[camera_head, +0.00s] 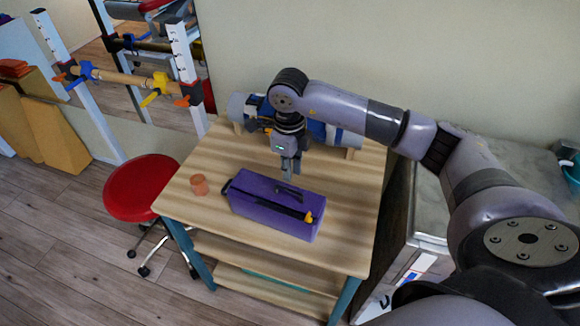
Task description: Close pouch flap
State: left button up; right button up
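A purple pouch (260,211) lies on the wooden table (215,231). A dark strip with a yellow-orange tab (308,217) at its right end runs along its top, and a dark handle-like piece lies near the top's far edge. I cannot tell how far its flap is open. My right gripper (290,178) points down just above the far edge of the pouch. Its fingers look close together, but the gap is too small to make out. My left gripper is not in view.
A small orange cup (199,184) stands left of the pouch. A blue-and-white roll (340,137) lies along the back of the table by the wall. A red stool (143,187) stands left, and a metal cabinet (428,224) stands right. The table's front is clear.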

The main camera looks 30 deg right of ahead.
aim_at(290, 187)
jog(key=shift+r, duration=0.15)
notch_tip(290, 187, up, 12)
jog(key=shift+s, duration=0.15)
dwell(0.4)
jog(key=shift+a, duration=0.1)
